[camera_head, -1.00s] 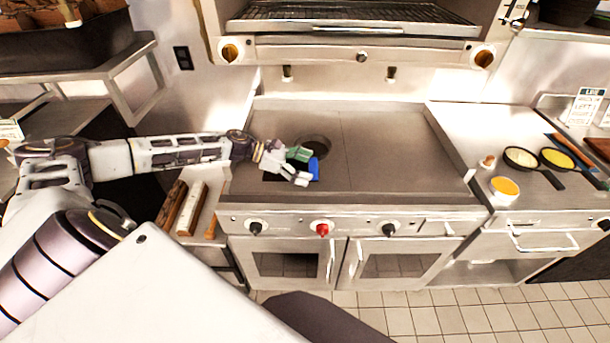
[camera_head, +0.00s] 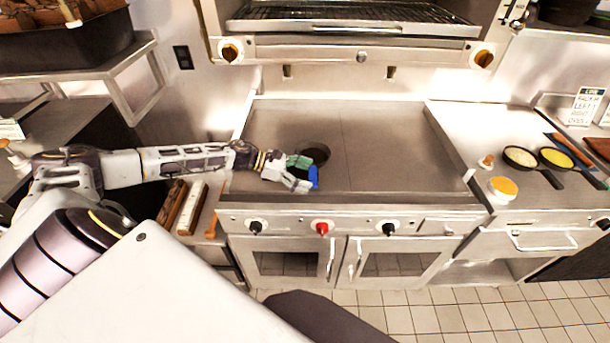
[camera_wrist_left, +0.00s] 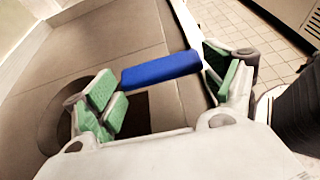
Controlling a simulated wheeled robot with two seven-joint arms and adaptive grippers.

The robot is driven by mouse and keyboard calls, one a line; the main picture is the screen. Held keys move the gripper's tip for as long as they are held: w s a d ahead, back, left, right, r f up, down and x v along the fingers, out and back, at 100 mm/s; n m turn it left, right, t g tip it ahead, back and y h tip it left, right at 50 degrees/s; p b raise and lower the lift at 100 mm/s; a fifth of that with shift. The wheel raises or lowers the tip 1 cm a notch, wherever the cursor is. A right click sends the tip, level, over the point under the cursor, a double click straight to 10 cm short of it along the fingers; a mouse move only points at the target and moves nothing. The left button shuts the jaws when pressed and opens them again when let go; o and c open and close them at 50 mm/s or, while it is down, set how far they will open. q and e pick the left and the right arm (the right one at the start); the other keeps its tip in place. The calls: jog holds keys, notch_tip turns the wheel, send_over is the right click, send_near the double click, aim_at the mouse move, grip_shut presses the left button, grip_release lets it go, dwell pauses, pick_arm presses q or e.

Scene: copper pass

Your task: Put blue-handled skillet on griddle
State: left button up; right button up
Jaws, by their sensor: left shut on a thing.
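The blue-handled skillet (camera_head: 315,152) is a small dark round pan at the left part of the steel griddle (camera_head: 390,150). Its blue handle (camera_head: 314,176) points toward the front edge. My left gripper (camera_head: 303,176) is shut on this handle. In the left wrist view the blue handle (camera_wrist_left: 160,70) lies between the green finger pads, and the dark pan (camera_wrist_left: 52,125) shows partly behind the left-hand fingers. Whether the pan touches the griddle or hangs just above it I cannot tell. My right gripper is not in view.
A grill shelf (camera_head: 350,28) hangs above the back. On the right counter stand two small filled pans (camera_head: 556,158) and a white bowl with orange contents (camera_head: 503,188). Wooden-handled items (camera_head: 186,208) lie left of the griddle. The griddle's middle and right are clear.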

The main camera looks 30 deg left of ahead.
pick_arm(q)
jog(key=o, duration=1.6)
jog(key=shift+o, duration=0.2)
jog(key=shift+r, duration=0.15)
jog(key=shift+v, duration=1.15)
jog(key=v, duration=0.9)
jog(key=shift+s+a+b, duration=0.2)
jog(key=shift+a+b, duration=0.05)
jog(key=shift+b, duration=0.1)
jog(key=shift+r, duration=0.1)
